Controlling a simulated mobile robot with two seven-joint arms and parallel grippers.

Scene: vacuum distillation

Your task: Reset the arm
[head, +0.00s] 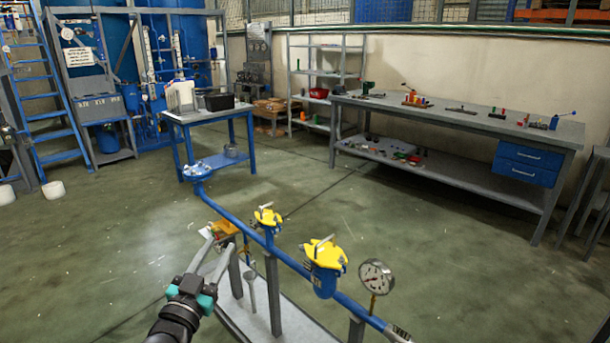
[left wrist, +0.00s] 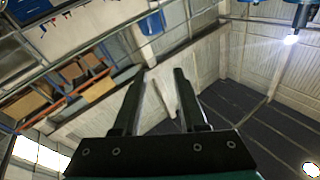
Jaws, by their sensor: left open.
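My left gripper (head: 221,243) comes in from the bottom of the head view, with a black wrist and teal parts. Its two fingers are apart and point up and away. In the head view the tips are close to a small yellow part (head: 223,228) by the blue pipe; whether they touch it I cannot tell. In the left wrist view the open fingers (left wrist: 160,72) have nothing between them, with walls and ceiling behind. My right gripper is not in view.
A blue pipe (head: 225,216) with yellow-topped fittings (head: 324,252) and a pressure gauge (head: 375,277) runs above a grey base (head: 262,318). A small blue-legged table (head: 207,115) and a long workbench (head: 455,118) stand farther back. The green floor between is clear.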

